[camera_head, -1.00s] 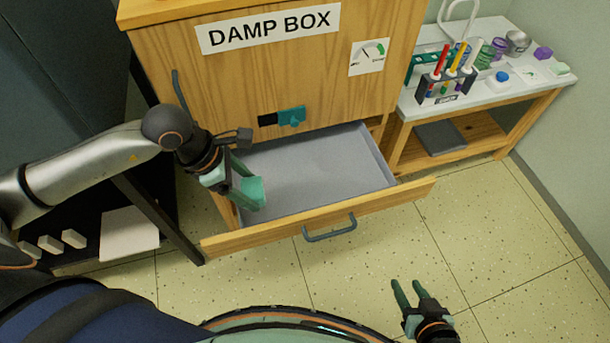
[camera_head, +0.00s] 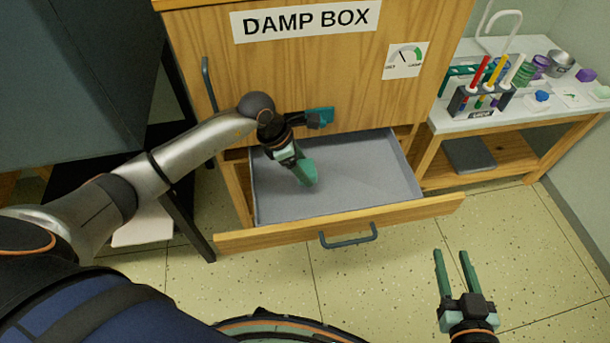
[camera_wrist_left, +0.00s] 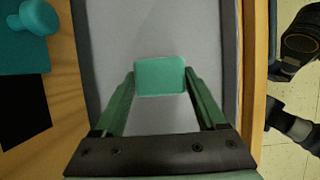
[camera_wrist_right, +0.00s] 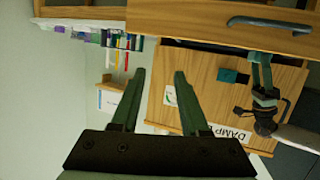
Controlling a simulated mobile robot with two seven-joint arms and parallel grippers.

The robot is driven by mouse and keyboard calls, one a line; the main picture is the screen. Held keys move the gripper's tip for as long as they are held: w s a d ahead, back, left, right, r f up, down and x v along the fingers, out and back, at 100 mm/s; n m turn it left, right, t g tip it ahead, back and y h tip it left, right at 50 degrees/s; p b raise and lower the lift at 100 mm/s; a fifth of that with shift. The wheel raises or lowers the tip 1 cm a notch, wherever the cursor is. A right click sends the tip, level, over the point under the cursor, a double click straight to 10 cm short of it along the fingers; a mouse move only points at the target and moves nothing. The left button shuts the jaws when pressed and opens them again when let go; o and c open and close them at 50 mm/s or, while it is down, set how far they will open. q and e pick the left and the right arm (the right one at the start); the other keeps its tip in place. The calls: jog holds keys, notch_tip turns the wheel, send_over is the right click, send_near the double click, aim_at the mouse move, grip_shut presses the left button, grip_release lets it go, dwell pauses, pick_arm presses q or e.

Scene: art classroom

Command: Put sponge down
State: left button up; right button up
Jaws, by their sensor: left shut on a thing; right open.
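The sponge is a small green block, seen end-on in the left wrist view (camera_wrist_left: 160,76) between my left gripper's fingertips. In the head view my left gripper (camera_head: 303,174) points down into the open drawer and is shut on the sponge (camera_head: 308,173); the fingers and sponge are hard to tell apart there. The drawer (camera_head: 386,181) has a grey floor and is otherwise empty. I cannot tell whether the sponge touches the drawer floor. My right gripper (camera_head: 456,272) is open and empty, in front of the drawer at the lower right.
The wooden damp box cabinet (camera_head: 265,75) stands behind the drawer, with a teal slider (camera_head: 321,115) and a dial (camera_head: 405,60). The drawer's front handle (camera_head: 348,237) sticks out. A side table (camera_head: 500,122) with a marker rack (camera_head: 481,101) stands at the right. Floor is clear in front.

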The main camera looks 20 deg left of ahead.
pick_arm(q)
jog(key=shift+w+f, duration=0.3)
jog(key=shift+w, duration=0.05)
notch_tip(320, 180, down, 3)
jog(key=shift+w+d+f+b, duration=0.1)
jog(key=shift+w+f+b, duration=0.05)
jog(key=shift+b, duration=0.4)
jog(key=shift+f, duration=0.1)
pick_arm(e)
notch_tip(320, 180, up, 7)
jog(key=w+n+t+y, duration=0.1)
jog(key=t, duration=0.2)
jog(key=shift+w+r, duration=0.2)
jog(key=shift+w, duration=0.05)
jog(key=shift+a, duration=0.1)
pick_arm(q)
jog(key=shift+f, duration=0.1)
pick_arm(e)
jog(key=shift+r+t, duration=0.3)
pick_arm(q)
jog(key=o, duration=1.1)
pick_arm(e)
jog(key=shift+r, duration=0.2)
pick_arm(q)
jog(key=shift+o, duration=0.2)
